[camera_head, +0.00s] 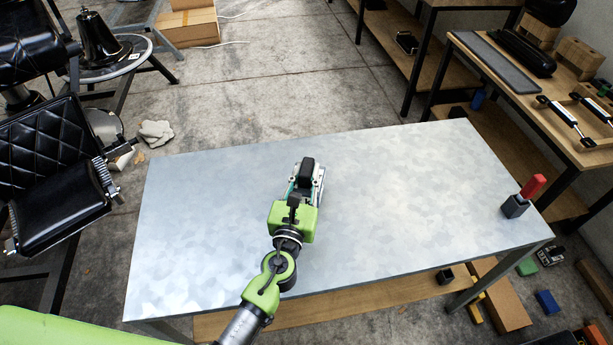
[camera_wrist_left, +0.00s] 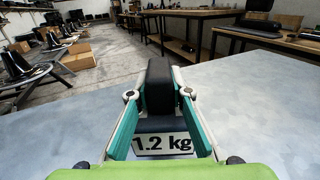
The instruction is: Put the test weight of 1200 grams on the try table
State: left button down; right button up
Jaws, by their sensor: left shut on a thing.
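The test weight (camera_wrist_left: 163,143) has a dark upright grip and a plate labelled "1.2 kg" in the left wrist view. Its dark top also shows in the head view (camera_head: 306,171). My left gripper (camera_head: 303,184) is shut on the weight, with a teal-edged finger on each side of it. The bare metal-topped table (camera_head: 400,205), likely the try table, lies under the gripper and weight. I cannot tell whether the weight touches the tabletop. My right gripper is not in view.
A dark block with a red handle (camera_head: 515,206) stands at the table's right end. The rest of the tabletop is clear. A black padded chair (camera_head: 65,170) is close on the left. A wooden bench with tools (camera_head: 560,120) stands at the right.

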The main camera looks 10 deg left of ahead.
pick_arm(q)
jog(key=f+b, duration=0.1)
jog(key=w+f+b, duration=0.1)
jog(key=f, duration=0.1)
jog(key=shift+f, duration=0.15)
jog(key=shift+s, duration=0.1)
jog(key=c, duration=1.8)
grip_release()
jog(key=shift+s+f, duration=0.1)
jog(key=shift+f, duration=0.15)
jog(key=shift+c, duration=0.2)
jog(key=s, duration=0.8)
jog(key=s+a, duration=0.1)
jog(key=s, duration=0.3)
jog(key=shift+r, duration=0.1)
